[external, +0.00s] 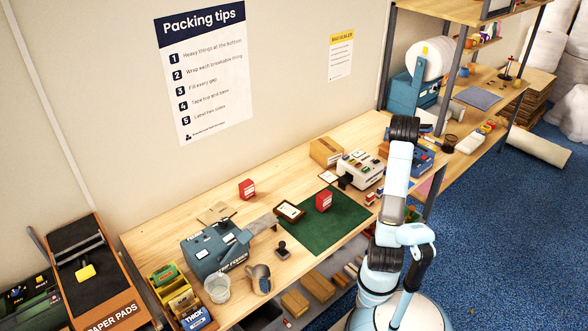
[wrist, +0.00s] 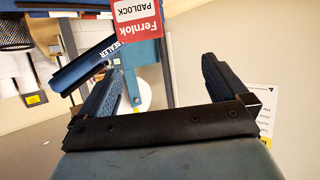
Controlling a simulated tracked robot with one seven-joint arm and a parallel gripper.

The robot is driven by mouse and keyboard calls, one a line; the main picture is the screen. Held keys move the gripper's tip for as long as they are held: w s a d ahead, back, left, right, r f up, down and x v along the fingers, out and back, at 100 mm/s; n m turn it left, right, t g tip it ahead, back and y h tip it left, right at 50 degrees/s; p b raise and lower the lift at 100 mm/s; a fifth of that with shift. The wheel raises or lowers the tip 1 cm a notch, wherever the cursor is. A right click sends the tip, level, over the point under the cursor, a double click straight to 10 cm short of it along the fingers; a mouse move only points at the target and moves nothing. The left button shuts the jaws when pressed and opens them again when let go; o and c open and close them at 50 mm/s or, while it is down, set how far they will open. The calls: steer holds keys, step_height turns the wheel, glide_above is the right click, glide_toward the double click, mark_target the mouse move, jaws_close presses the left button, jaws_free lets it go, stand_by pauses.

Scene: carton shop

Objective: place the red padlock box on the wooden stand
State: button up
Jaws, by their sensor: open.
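A red box labelled Fernlok PADLOCK (wrist: 140,18) shows at the top of the wrist view, beyond my fingertips and beside a blue sealer (wrist: 86,62). In the external view one red box (external: 323,201) stands on the green mat and another red box (external: 246,189) stands on the bench further left. I cannot tell which of them, if either, is the labelled one. My gripper (wrist: 160,66) is open and nothing is between its fingers. In the external view my gripper (external: 405,129) is raised over the right part of the bench. I cannot clearly identify the wooden stand.
A blue tape machine (external: 212,252) is at left. My arm hides part of the right bench.

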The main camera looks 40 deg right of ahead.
steer(key=w+a+r, duration=0.1)
steer(key=a+r, duration=0.2)
steer(key=a, duration=0.3)
steer(key=w+a+r+n+y, duration=0.1)
steer(key=w+a+r, duration=0.15)
steer(key=a, duration=0.45)
steer(key=w+a+r, duration=0.1)
steer(key=a+r, duration=0.2)
steer(key=a, duration=0.3)
steer(key=s+a+r+n+g+y, duration=0.1)
steer(key=a+r, duration=0.1)
steer(key=a, duration=0.6)
steer(key=s+a+r+n+y, duration=0.1)
steer(key=s+a+r+y, duration=0.1)
steer(key=a, duration=0.7)
steer(key=s+a+f+n+g+y, duration=0.1)
steer(key=s+a+f+n+y, duration=0.1)
steer(key=s+a, duration=0.8)
steer(key=s+a+f+n+g+y, duration=0.1)
steer(key=s+a+n+y, duration=0.2)
steer(key=s+a, duration=0.7)
steer(key=a, duration=0.8)
steer(key=shift+s+f+n+g, duration=0.4)
